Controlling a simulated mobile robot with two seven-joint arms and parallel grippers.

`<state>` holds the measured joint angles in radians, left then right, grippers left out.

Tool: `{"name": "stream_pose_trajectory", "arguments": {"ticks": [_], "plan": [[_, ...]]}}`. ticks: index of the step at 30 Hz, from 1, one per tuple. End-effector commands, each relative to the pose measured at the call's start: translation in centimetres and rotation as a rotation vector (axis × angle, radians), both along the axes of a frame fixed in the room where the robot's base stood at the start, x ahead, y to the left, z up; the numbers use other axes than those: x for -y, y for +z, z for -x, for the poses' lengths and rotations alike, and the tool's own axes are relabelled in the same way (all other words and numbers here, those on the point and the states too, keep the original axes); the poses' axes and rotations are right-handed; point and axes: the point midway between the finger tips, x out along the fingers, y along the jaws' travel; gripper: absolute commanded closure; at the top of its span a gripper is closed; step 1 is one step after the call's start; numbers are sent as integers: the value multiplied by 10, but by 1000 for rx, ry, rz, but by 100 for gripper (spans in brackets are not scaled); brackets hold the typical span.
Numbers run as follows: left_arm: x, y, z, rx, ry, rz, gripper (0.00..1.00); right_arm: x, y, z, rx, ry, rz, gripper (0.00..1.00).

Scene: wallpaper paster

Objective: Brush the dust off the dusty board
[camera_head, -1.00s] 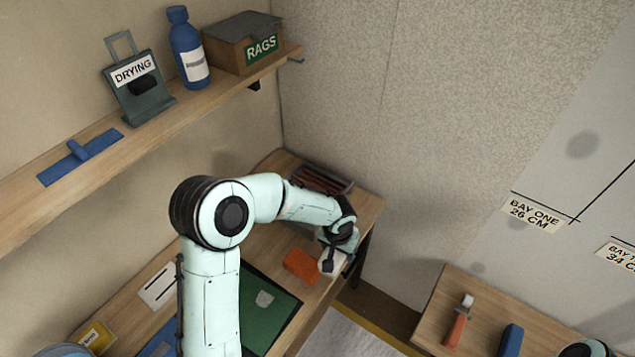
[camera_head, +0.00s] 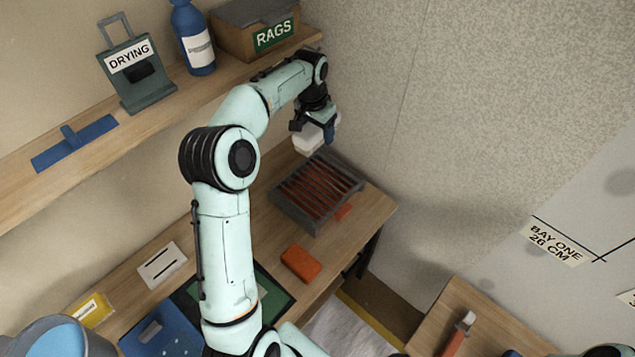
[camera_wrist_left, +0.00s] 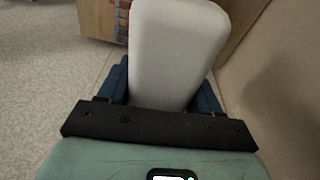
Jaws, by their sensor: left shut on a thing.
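My left gripper (camera_head: 318,133) is shut on a white block (camera_head: 304,143), held in the air above the back end of the workbench, near the slotted rack. In the left wrist view the pale, smooth block (camera_wrist_left: 175,50) sits between two dark blue fingers; its far end is rounded. I cannot tell from its shape whether it is a brush. A dark green board (camera_head: 275,290) lies on the workbench, mostly hidden behind my left arm. I cannot make out dust on its visible part, nor be sure it is the dusty board. My right gripper is not clearly in view.
A slotted rack (camera_head: 335,178) with reddish bars stands at the bench's back end. An orange block (camera_head: 301,263) lies in front of it. The shelf (camera_head: 165,112) above carries a rags box (camera_head: 235,38), bottle (camera_head: 193,45) and drying stand (camera_head: 143,90). A side table (camera_head: 490,330) is right.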

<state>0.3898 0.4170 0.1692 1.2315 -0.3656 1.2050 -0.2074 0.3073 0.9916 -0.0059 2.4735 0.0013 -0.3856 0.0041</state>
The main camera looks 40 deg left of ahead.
Motion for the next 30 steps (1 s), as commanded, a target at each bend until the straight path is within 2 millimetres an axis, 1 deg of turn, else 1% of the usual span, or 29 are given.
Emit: {"name": "stream_pose_trajectory", "arguments": {"ticks": [8,11,17,21,24,27,30], "plan": [[0,-2,0,-1,-1,0,68,0,-1,1,-1,0,0,1],[0,-14,1,-4,-1,0,68,0,-4,4,-5,0,1,1],[1,-66,3,-8,-1,2,68,0,-13,16,-18,0,0,1],[0,-104,2,-7,0,1,68,0,-17,20,-22,0,0,1],[1,-127,2,-5,-1,1,68,0,-18,21,-25,0,0,1],[1,-145,1,-2,0,1,68,0,-19,22,-25,0,0,1],[1,-155,0,0,-1,0,68,0,-19,22,-25,0,0,1]]}}
